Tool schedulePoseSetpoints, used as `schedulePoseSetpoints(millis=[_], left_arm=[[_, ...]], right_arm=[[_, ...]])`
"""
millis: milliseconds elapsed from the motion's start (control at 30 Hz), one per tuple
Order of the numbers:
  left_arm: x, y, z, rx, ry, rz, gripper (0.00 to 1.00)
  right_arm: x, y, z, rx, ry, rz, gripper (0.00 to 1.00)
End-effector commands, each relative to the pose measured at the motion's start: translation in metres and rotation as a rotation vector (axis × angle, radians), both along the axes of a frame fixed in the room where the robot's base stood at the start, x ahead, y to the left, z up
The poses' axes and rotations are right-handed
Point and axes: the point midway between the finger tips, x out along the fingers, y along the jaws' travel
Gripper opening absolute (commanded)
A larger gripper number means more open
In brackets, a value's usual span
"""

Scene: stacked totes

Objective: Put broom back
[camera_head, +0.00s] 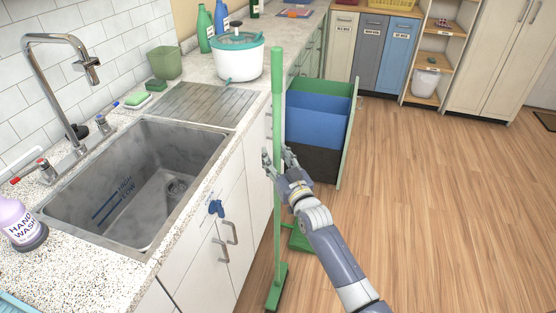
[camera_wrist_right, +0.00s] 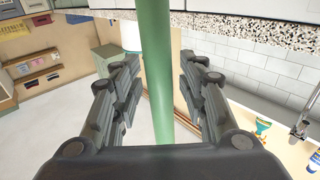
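The green broom stands upright, its handle (camera_head: 277,85) rising beside the counter edge and its head (camera_head: 277,288) low near the floor by the sink cabinet. In the right wrist view the handle (camera_wrist_right: 156,70) runs between the fingers. My right gripper (camera_head: 279,160) is at about mid-handle. Its fingers (camera_wrist_right: 157,85) are open on both sides of the handle, with visible gaps, so it does not look clamped. My left gripper is not in view.
A green piece (camera_head: 299,238) lies on the floor behind my right arm, partly hidden. A pulled-out drawer with blue and black bins (camera_head: 318,129) stands beyond the broom. The sink (camera_head: 140,190) and counter are at left. The wooden floor at right is clear.

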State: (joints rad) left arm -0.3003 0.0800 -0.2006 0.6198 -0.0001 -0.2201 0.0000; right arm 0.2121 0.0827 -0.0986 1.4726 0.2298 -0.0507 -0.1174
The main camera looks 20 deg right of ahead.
Motion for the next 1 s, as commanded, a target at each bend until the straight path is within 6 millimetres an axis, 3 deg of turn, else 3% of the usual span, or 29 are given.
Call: schedulePoseSetpoints(millis=[167,700,1000], left_arm=[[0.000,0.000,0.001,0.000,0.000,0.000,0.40],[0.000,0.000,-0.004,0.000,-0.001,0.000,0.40],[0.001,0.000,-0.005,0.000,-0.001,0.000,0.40]], right_arm=[[-0.010,-0.001,0.001,0.000,0.001,0.000,0.39],[-0.103,-0.010,-0.004,0.001,0.000,0.000,0.39],[-0.119,-0.012,-0.004,0.000,-0.001,0.000,0.39]])
